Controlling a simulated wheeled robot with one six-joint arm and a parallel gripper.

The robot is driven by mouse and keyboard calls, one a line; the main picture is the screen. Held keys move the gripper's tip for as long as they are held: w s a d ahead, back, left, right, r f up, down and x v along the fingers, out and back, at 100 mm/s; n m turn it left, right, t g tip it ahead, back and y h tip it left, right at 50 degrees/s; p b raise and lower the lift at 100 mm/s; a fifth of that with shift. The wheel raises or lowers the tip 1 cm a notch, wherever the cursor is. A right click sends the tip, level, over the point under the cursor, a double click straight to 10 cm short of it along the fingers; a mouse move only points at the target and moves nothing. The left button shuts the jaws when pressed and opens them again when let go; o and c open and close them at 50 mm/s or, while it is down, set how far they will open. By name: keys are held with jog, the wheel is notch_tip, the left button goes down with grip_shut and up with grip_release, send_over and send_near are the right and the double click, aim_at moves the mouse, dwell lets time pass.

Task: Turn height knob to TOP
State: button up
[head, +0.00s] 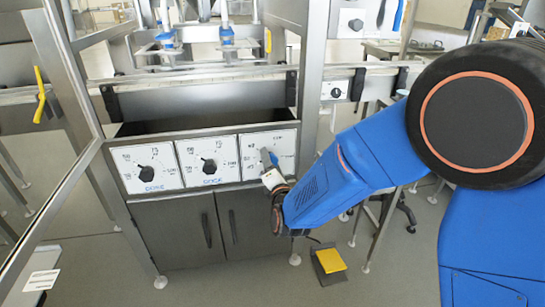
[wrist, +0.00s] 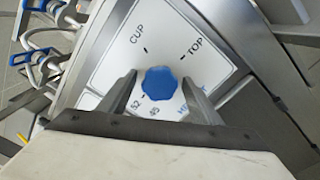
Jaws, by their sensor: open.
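The height knob (wrist: 159,83) is a blue lobed knob on a white dial plate (wrist: 112,62) in the wrist view. The plate reads CUP at upper left, TOP at upper right, and 52 and 45 below. A partly covered blue word, seemingly HEIGHT, is at lower right. I cannot tell which mark the knob points to. My gripper (wrist: 159,80) is open, with one finger on each side of the knob and gaps showing.
Two more dial plates with black knobs, a left one (head: 146,175) and a middle one (head: 209,167), sit beside it on the steel machine. A steel frame post (head: 312,80) stands close right of the panel. A yellow pedal (head: 329,261) is on the floor.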

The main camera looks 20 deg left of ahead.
jog(key=shift+w+a, duration=0.15)
jog(key=shift+w, duration=0.05)
jog(key=shift+c, duration=0.2)
jog(key=c, duration=1)
